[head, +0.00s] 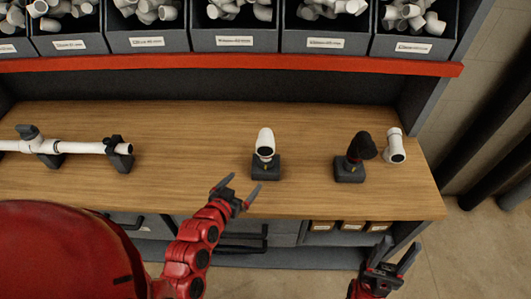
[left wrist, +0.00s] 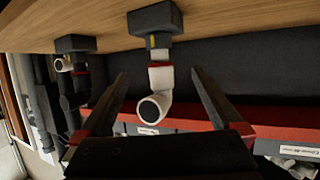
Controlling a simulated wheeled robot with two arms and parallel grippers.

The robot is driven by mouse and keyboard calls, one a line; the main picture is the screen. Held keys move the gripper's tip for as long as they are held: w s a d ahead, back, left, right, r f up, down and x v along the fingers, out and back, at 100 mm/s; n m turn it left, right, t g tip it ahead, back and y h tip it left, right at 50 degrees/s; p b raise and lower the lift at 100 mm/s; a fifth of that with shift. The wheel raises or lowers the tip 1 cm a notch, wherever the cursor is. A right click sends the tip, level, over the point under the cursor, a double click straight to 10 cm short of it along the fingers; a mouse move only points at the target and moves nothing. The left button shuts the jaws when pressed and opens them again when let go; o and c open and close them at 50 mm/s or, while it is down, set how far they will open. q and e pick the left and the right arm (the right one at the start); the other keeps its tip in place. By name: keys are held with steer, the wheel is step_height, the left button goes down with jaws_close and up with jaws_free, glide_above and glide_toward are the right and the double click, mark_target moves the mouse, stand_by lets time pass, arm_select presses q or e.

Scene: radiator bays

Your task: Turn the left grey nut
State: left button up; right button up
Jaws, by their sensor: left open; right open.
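No part is clearly recognisable as a grey nut. A white elbow (head: 265,142) stands on a dark block (head: 266,167) mid-bench. In the left wrist view the elbow (left wrist: 160,80) appears upside down, with a red band round its collar, between my fingers in the picture. A white pipe (head: 85,147) at the left carries a dark grey fitting (head: 28,131) and rests in dark holders. My left gripper (head: 237,190) is open and empty at the bench's front edge, apart from the elbow. My right gripper (head: 398,250) is open and empty, lower right, in front of the bench.
A black elbow (head: 361,146) stands on another dark block (head: 349,170) to the right. A loose white elbow (head: 395,147) is beside it. Grey bins (head: 235,41) of white fittings stand above a red shelf edge (head: 230,63). The wooden bench (head: 200,130) is clear between pipe and elbow.

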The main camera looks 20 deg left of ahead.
mark_target(264, 161)
arm_select(q)
steer(key=b+x, duration=0.3)
steer(key=b, duration=0.2)
steer(key=b+x, duration=0.4)
steer(key=b, duration=0.1)
steer(key=b+x, duration=0.4)
steer(key=shift+d+f+b, duration=0.2)
steer(key=shift+f+b, duration=0.2)
steer(key=shift+f, duration=0.05)
steer(key=x, duration=0.1)
steer(key=p+x, duration=0.1)
steer(key=x, duration=0.2)
steer(key=shift+w+r+p, duration=0.25)
steer(key=shift+w+p, duration=0.1)
steer(key=shift+x, duration=0.8)
steer(key=shift+f, duration=0.1)
